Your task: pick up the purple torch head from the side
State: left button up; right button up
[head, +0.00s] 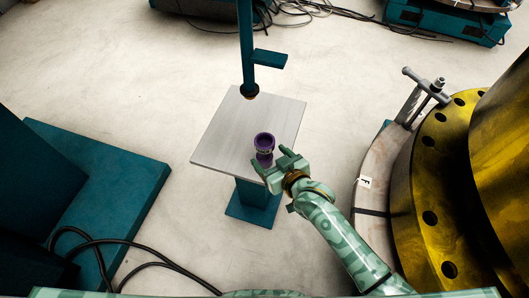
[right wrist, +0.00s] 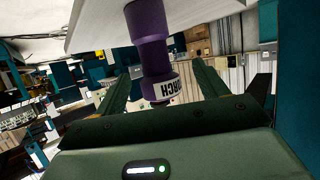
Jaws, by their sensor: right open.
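The purple torch head (head: 264,142) stands upright near the front right part of a small grey table (head: 225,125). Its wide round top shows in the head view. My right gripper (head: 273,164) is open at its near side, low by the tabletop. My left gripper is not in view.
A teal post with a side arm (head: 270,59) rises at the table's back edge. A large yellow flanged ring (head: 437,200) with a clamp (head: 425,92) stands at the right. A teal base (head: 110,190) and black cables (head: 95,245) lie at the left. Open floor surrounds the table.

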aim_at(270, 154)
jog(key=b+x, duration=0.2)
jog(key=x, duration=0.1)
jog(key=b+x, duration=0.1)
jog(key=x, duration=0.1)
jog(key=shift+d+f, duration=0.35)
jog(key=shift+w, duration=0.2)
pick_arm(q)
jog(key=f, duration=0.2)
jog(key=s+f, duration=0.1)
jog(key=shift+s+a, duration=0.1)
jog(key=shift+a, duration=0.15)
pick_arm(e)
jog(key=shift+r, duration=0.2)
jog(key=c, duration=1.3)
jog(key=shift+c, duration=0.2)
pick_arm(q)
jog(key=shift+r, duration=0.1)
pick_arm(e)
jog(key=shift+r, duration=0.1)
